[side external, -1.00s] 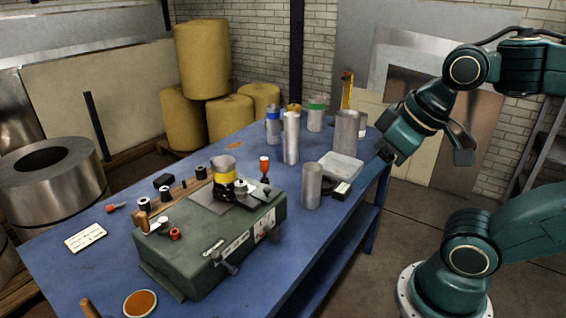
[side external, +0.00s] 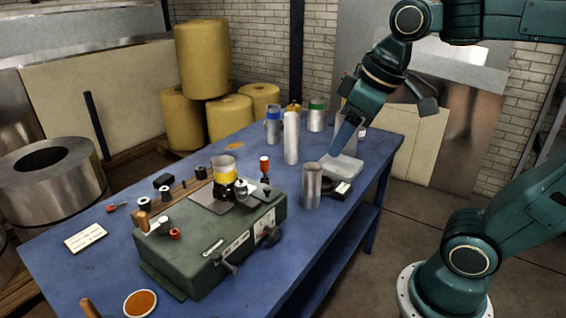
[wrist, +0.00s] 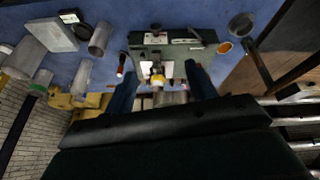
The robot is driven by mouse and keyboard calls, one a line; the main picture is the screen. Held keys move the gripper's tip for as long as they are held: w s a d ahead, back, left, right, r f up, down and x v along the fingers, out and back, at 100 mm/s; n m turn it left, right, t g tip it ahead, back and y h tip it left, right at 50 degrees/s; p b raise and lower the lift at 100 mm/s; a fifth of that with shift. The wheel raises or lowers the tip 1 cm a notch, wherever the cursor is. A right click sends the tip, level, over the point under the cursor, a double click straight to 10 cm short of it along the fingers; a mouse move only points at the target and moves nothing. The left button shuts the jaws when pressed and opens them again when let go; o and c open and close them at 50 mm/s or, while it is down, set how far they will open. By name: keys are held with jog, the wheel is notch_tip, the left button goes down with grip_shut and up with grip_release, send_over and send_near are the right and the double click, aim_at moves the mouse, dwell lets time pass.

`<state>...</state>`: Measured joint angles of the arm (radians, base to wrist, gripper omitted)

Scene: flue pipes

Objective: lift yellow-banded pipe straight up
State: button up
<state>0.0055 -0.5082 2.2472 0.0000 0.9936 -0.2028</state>
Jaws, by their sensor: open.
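The yellow-banded pipe (side external: 224,175) stands upright in a black seat on the green machine (side external: 210,248), on the blue table. In the wrist view a small yellow-banded shape (wrist: 157,72), which looks like this pipe, lies between my fingers in the picture. My gripper (wrist: 161,84) is open and empty. In the side view a dark finger (side external: 347,135) points down over the far right of the table, above a pale tray, well to the right of the pipe. The other fingertip is not clear there.
A tall bare pipe (side external: 291,138), a blue-banded pipe (side external: 273,130) and a green-banded pipe (side external: 316,117) stand farther back. A short bare pipe (side external: 311,187) stands near the pale tray (side external: 341,167).

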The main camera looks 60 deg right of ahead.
jog(key=w+r+n+g, duration=0.1)
jog(key=w+r+n, duration=0.2)
jog(key=w, duration=0.7)
jog(key=n+g, duration=0.3)
jog(key=n, duration=0.5)
send_over(225, 171)
jog(key=w+d, duration=0.1)
jog(key=d, duration=0.1)
notch_tip(225, 171, down, 9)
jog(key=shift+w+f+g, duration=0.3)
jog(key=shift+w+f, duration=0.25)
jog(key=shift+w, duration=0.05)
jog(key=shift+f, duration=0.1)
jog(key=shift+f, duration=6.8)
jog(key=c, duration=0.7)
